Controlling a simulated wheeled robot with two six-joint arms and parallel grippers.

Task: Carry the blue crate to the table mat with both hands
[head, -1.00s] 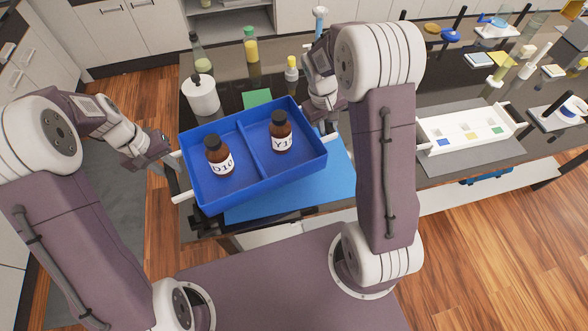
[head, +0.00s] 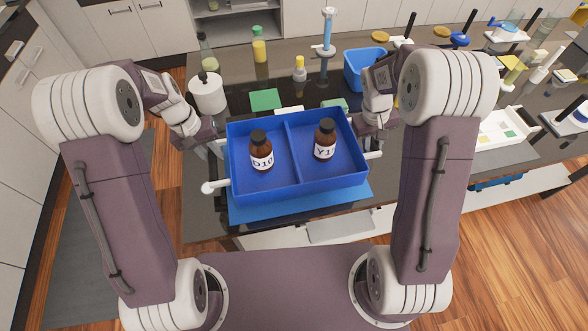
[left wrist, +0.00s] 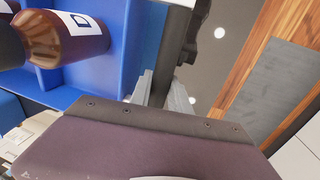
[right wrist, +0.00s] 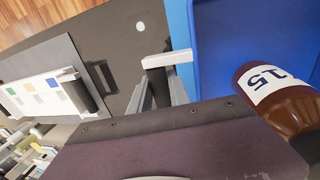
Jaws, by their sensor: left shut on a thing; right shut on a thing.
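The blue crate (head: 300,190) is a two-compartment tray with a pale handle bar at each end. It is over the blue table mat (head: 300,209), whose front edge shows below it; I cannot tell whether they touch. My left gripper (head: 218,146) is shut on the left handle, also seen in the left wrist view (left wrist: 160,88). My right gripper (head: 370,140) is shut on the right handle, also seen in the right wrist view (right wrist: 165,85).
A green pad (head: 265,99), a white jar (head: 207,93) and a yellow-capped bottle (head: 300,70) stand behind the crate. A blue bin (head: 362,70) is behind my right gripper. A white tray (head: 508,128) lies to the right. The dark table's front edge is close.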

